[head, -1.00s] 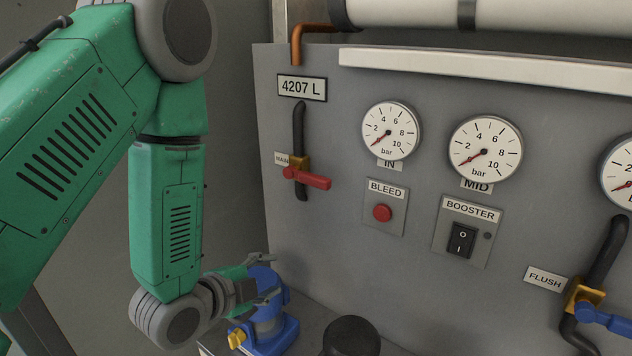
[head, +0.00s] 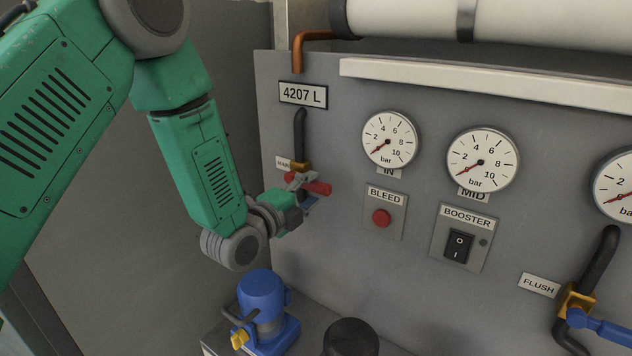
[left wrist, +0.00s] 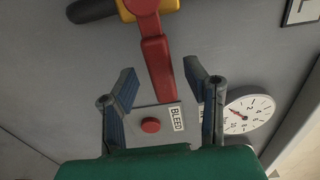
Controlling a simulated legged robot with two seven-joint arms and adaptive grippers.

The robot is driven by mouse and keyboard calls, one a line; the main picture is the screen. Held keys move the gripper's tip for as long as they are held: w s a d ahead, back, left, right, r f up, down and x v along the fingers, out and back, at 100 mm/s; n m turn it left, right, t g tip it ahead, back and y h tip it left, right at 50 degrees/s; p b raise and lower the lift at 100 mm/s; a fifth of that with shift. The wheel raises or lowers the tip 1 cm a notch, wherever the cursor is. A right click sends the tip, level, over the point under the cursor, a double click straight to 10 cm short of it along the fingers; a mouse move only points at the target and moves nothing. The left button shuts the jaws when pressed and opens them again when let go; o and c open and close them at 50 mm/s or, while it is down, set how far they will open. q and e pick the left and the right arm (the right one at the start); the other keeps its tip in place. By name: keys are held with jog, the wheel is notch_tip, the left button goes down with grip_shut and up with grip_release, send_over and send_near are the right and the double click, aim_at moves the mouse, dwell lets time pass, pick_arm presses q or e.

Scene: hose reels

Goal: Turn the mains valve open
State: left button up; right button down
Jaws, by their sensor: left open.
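The mains valve has a red lever handle (head: 318,187) on a brass body (head: 299,166), set in a dark vertical pipe (head: 299,130) on the grey panel. The handle points right, across the pipe. My left gripper (head: 306,189) is at the handle in the head view, its fingers apart. In the left wrist view the red handle (left wrist: 158,65) reaches down from the yellow body (left wrist: 182,14) toward the space between the open fingers (left wrist: 162,95). I cannot tell whether a finger touches it. My right gripper is not in view.
Right of the valve are the BLEED button (head: 381,218), the BOOSTER switch (head: 458,246) and several gauges. The FLUSH valve's blue handle (head: 600,326) is at the lower right. A blue pump-like unit (head: 263,297) stands on the ledge below my left arm.

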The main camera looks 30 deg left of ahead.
pick_arm(q)
jog(key=shift+w+d, duration=0.15)
jog(key=shift+w, duration=0.9)
jog(key=shift+f, duration=0.1)
grip_shut()
